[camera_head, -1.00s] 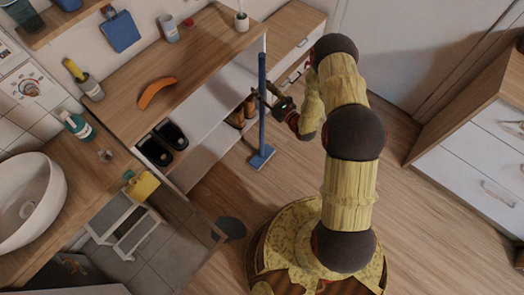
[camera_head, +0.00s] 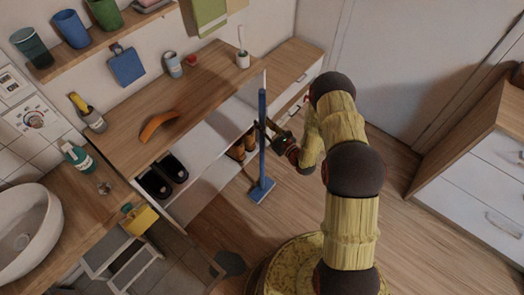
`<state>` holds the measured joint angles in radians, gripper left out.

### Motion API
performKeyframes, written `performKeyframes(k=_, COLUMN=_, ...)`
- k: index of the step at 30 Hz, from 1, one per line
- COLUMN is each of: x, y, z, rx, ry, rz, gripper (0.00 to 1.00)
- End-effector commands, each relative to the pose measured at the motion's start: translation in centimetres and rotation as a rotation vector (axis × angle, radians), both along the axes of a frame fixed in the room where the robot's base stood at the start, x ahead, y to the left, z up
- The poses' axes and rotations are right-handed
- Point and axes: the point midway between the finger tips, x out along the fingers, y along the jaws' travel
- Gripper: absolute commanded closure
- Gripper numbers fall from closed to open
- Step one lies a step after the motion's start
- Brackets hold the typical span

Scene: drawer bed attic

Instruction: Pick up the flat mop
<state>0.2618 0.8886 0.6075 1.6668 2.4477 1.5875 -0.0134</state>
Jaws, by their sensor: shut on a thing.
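The fingertips are small and partly hidden by the pole.
The wooden bench (camera_head: 150,95) behind the mop holds an orange curved object (camera_head: 158,125) and has black slippers (camera_head: 154,183) below. A sink (camera_head: 30,232) and a step stool (camera_head: 115,250) are at left. A white drawer cabinet (camera_head: 480,190) stands at right. Floor between is clear.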

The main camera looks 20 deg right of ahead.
Motion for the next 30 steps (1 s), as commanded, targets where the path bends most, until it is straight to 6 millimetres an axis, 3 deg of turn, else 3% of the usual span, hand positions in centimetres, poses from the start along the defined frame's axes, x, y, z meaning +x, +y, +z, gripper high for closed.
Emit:
performKeyframes(k=13, x=0.1, y=0.0, z=3.5, rx=-0.001, ry=-0.004, rz=0.000, gripper=1.00)
performKeyframes(k=23, x=-3.2, y=-0.5, z=7.4, rx=0.000, ry=-0.001, rz=-0.001, gripper=1.00)
performKeyframes(k=27, x=-5.1, y=-0.7, z=9.7, rx=0.000, ry=-0.002, rz=-0.002, gripper=1.00)
performKeyframes(k=30, x=-7.3, y=-1.0, z=10.4, rx=0.001, ry=0.002, rz=-0.003, gripper=1.00)
